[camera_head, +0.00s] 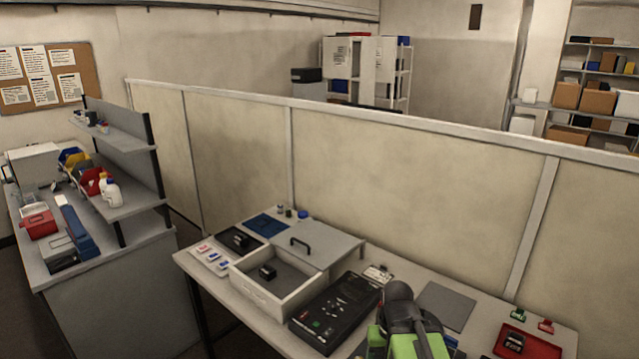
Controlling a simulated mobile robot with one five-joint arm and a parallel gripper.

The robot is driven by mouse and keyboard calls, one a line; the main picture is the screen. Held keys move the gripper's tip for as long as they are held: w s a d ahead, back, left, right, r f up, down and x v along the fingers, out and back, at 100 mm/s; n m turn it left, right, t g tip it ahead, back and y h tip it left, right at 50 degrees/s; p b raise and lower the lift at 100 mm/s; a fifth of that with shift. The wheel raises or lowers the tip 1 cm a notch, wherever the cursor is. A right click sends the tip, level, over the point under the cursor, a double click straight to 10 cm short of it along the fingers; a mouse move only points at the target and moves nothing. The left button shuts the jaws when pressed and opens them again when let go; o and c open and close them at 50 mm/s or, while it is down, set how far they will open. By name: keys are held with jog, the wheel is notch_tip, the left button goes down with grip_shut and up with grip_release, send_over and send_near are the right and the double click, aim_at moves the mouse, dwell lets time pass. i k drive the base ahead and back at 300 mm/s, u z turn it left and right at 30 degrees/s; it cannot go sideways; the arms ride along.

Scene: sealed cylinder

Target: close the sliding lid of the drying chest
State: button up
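The drying chest (262,299) is a white open-topped box on the near left part of the bench. Its grey lid (325,247) is slid back toward the partition, with a black handle (300,244) on top. The chest's opening is largely uncovered, and a small black item (267,272) shows inside on a grey floor. My green and dark arm rises at the bottom centre, to the right of the chest and apart from it. My gripper's fingers cannot be made out, so their state is unclear.
A black device (335,312) stands right beside the chest. Small packets (213,259) and a dark tray (238,240) lie to its left. A grey mat (447,305) and a red tray (527,344) are at the right. The partition (380,200) bounds the bench behind.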

aim_at(320, 246)
jog(key=u, duration=0.05)
jog(key=k, duration=0.6)
jog(key=u, duration=0.65)
jog(key=i, duration=1.9)
jog(key=u, duration=0.5)
